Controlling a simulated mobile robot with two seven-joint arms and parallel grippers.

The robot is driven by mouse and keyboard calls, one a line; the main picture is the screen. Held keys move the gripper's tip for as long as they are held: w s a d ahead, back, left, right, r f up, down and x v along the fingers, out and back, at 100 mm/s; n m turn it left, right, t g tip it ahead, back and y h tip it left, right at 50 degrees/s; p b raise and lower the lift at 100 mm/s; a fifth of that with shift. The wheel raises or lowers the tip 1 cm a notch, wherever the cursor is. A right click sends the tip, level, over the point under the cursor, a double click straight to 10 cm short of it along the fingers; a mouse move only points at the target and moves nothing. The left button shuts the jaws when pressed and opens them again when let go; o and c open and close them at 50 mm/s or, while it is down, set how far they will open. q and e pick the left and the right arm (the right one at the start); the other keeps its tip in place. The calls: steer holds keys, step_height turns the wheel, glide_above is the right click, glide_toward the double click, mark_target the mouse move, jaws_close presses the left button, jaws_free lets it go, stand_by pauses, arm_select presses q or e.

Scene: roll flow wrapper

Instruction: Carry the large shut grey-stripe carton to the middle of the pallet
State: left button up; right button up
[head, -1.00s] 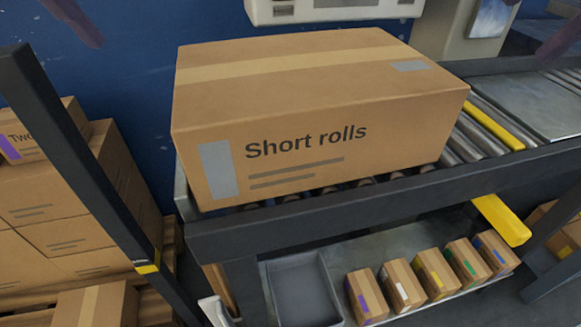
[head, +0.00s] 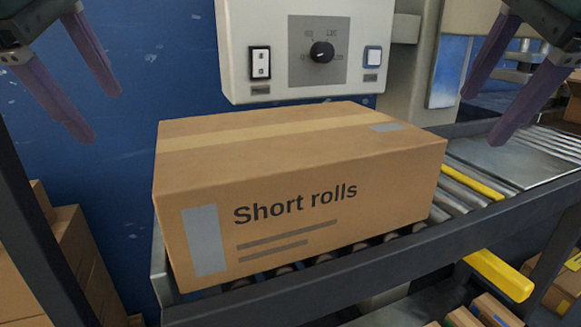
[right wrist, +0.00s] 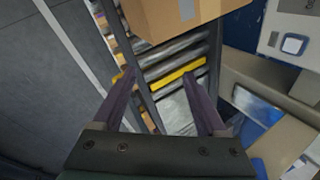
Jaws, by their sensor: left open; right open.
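The large shut carton (head: 300,190), marked "Short rolls" with a grey stripe on its front left, sits upright on the roller conveyor. Tape runs along its closed top. In the right wrist view part of the carton (right wrist: 175,15) shows at the top. My left gripper (head: 107,118) is open and empty, above and left of the carton. My right gripper (head: 480,120) is open and empty, above and right of the carton; its fingers also show in the right wrist view (right wrist: 160,80). Neither gripper touches the carton. The middle of the pallet is out of view.
A control panel (head: 305,50) with a dial and switches hangs behind the carton. A dark post (head: 40,230) stands at the left, with stacked cartons (head: 75,255) beyond it. A yellow bar (head: 500,274) juts out below the conveyor (head: 400,255). Small cartons sit on a lower shelf.

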mark_target(434, 169)
steer(key=x, duration=1.2)
steer(key=shift+s, duration=0.1)
steer(key=shift+a, duration=0.4)
arm_select(q)
steer(key=d+x, duration=0.1)
steer(key=x, duration=1.1)
steer(key=shift+s+d+f, duration=0.15)
steer(key=shift+s, duration=0.15)
arm_select(e)
steer(key=shift+a, duration=0.35)
arm_select(q)
steer(key=shift+d, duration=0.1)
